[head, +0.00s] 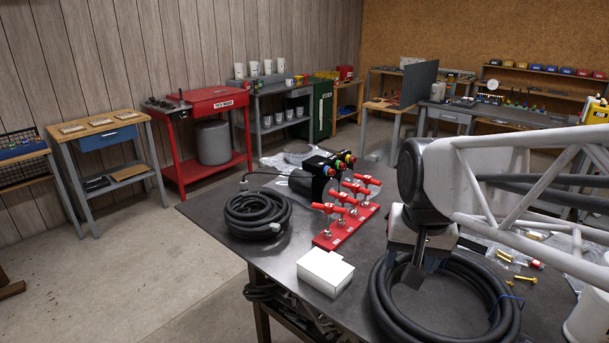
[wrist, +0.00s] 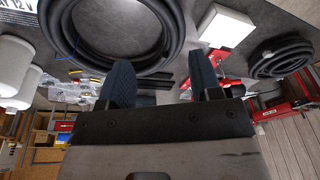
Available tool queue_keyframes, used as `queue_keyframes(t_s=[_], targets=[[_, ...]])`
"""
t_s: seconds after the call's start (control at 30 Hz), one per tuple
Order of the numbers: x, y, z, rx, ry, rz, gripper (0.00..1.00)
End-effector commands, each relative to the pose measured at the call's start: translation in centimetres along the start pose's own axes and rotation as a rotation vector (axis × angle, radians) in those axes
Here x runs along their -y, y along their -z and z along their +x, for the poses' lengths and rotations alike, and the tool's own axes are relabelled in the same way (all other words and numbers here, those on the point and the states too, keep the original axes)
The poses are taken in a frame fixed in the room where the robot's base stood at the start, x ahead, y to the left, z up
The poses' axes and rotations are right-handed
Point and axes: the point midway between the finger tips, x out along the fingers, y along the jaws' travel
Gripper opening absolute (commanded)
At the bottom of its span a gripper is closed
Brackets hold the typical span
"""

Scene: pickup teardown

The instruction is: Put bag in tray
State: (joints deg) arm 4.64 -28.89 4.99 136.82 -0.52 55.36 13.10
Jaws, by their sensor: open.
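Clear plastic bags (head: 503,252) with small parts lie on the dark table, right of my gripper in the head view. Clear bags also show at left in the wrist view (wrist: 68,92). I cannot tell which one is the task's bag. I cannot make out a tray for certain. My gripper (head: 408,272) is over the table beside the large black hose coil, partly in front of it. In the wrist view my gripper (wrist: 162,78) has its two dark fingers spread apart with nothing between them.
The large black hose coil (head: 440,325) lies at the table's front. A white box (head: 325,272), a smaller black coil (head: 257,213) and a red manifold with several valves (head: 346,222) are to its left. Brass fittings (head: 525,279) and a white container (head: 588,318) are at right.

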Motion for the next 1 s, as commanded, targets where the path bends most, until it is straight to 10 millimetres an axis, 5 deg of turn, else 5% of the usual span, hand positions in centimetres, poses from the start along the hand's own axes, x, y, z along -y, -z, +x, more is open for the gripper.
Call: queue_keyframes(t_s=[0.1, 0.33, 1.0], targets=[[0.2, -3.6, 0.6, -0.011, 0.008, -0.107, 0.58], [0.3, -7.8, 1.7, -0.024, 0.017, -0.249, 0.58], [0.2, -8.8, 2.1, -0.026, 0.018, -0.284, 0.58]])
